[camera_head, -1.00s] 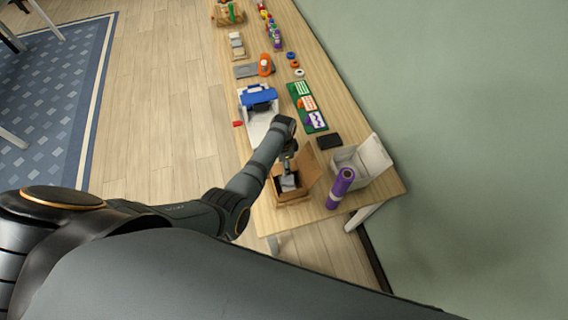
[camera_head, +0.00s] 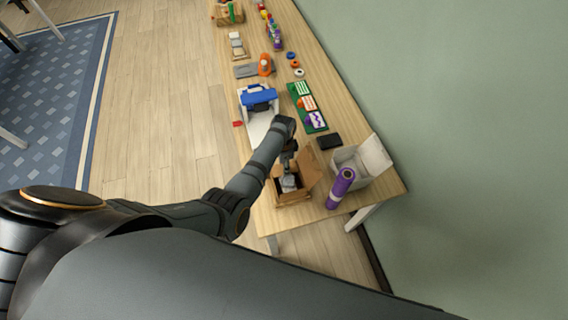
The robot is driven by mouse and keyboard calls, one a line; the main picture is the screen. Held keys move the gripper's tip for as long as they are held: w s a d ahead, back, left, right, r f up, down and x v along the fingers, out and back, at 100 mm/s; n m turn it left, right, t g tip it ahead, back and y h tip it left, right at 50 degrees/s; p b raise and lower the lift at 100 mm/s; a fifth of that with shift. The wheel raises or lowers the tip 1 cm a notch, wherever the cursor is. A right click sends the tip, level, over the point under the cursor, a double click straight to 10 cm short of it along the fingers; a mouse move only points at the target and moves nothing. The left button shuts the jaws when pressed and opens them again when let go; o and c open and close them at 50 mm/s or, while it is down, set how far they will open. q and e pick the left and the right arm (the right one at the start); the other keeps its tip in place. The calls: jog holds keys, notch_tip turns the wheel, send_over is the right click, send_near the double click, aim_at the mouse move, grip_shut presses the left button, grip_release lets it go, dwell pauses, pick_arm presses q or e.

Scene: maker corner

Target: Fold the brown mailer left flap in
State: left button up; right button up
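The brown mailer (camera_head: 309,170) is an open cardboard box near the front end of the table, with a raised panel on its right side. Something grey and dark shows inside it. My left arm reaches in from the left. My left gripper (camera_head: 289,183) points down over the mailer's opening, close to its left side. The arm and gripper partly hide the mailer's left and back edges, so I cannot tell how the left flap lies or whether it is touched. The fingers are too small to read as open or shut. My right gripper is not in view.
An open white box (camera_head: 374,153) stands right of the mailer, with a purple roll (camera_head: 340,188) in front. A black flat item (camera_head: 329,141), a green card board (camera_head: 301,90) and a blue-topped device (camera_head: 259,97) lie farther back. The wall borders the table's right side.

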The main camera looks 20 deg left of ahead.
pick_arm(q)
jog(key=o, duration=0.3)
jog(key=shift+o, duration=0.2)
notch_tip(320, 180, up, 12)
jog(key=shift+w, duration=0.15)
jog(key=shift+a, duration=0.1)
dwell(0.5)
